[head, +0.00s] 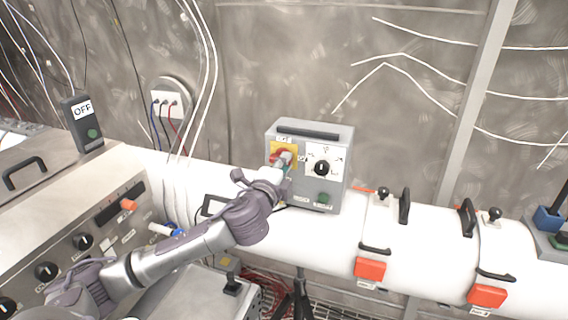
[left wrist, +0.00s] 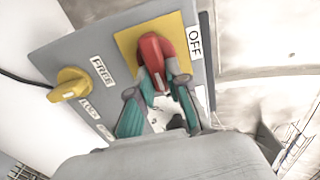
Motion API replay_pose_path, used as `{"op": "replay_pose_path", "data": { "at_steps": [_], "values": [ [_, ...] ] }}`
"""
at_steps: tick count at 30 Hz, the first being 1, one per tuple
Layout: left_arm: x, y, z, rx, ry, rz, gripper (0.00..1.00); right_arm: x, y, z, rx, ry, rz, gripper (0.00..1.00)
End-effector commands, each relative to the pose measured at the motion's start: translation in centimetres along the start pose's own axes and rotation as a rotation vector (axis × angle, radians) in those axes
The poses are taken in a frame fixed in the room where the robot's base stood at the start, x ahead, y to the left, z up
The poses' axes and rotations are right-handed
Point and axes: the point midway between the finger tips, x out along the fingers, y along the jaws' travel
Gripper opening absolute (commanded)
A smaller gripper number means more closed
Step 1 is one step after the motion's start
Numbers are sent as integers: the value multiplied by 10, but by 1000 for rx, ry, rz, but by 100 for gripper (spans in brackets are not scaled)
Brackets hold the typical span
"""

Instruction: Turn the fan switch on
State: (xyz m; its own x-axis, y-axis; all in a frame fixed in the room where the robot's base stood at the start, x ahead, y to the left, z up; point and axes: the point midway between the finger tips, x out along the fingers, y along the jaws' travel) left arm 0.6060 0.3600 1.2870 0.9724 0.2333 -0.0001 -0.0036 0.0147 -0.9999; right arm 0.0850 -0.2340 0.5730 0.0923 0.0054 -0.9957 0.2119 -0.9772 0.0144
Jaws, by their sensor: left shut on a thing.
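A grey control box (head: 337,185) stands on the white pipe in the middle of the head view. On its front left is a red rotary switch (head: 277,155) on a yellow plate. In the left wrist view the red switch (left wrist: 153,50) sits on the yellow plate (left wrist: 125,42), beside an "OFF" label (left wrist: 195,42). My left gripper (head: 283,162) is at the box front. In the left wrist view its two teal-padded fingers (left wrist: 162,92) are closed around the red switch handle. The fingers hide the lower part of the handle. My right gripper is not in view.
A black dial (head: 321,168) and a green button (head: 323,198) are on the same box. A yellow knob (left wrist: 70,84) by a "FREE" label shows in the left wrist view. A steel panel (head: 60,220) with knobs stands at left. Black handles (head: 404,206) rise from the pipe at right.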

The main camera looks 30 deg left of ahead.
Motion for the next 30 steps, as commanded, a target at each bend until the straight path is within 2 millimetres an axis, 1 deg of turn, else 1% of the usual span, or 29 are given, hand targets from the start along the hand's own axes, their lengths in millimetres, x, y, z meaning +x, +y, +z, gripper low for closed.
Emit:
{"op": "replay_pose_path", "data": {
  "at_steps": [6,7,9,11,19,23,26,30],
  "values": [
    [0,-2,1,4,-3,-4,0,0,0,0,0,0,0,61],
    [0,-2,1,4,-3,-4,21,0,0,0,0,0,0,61],
    [0,-2,1,4,-3,-4,33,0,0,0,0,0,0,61],
    [0,-1,1,3,-2,-3,42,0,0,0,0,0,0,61],
    [0,0,0,1,-1,-1,42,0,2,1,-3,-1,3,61],
    [-8,0,0,2,0,-1,42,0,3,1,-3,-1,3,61],
    [-23,1,0,2,1,0,42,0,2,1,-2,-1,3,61],
    [-54,1,0,4,2,2,42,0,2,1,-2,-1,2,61]
  ]
}}
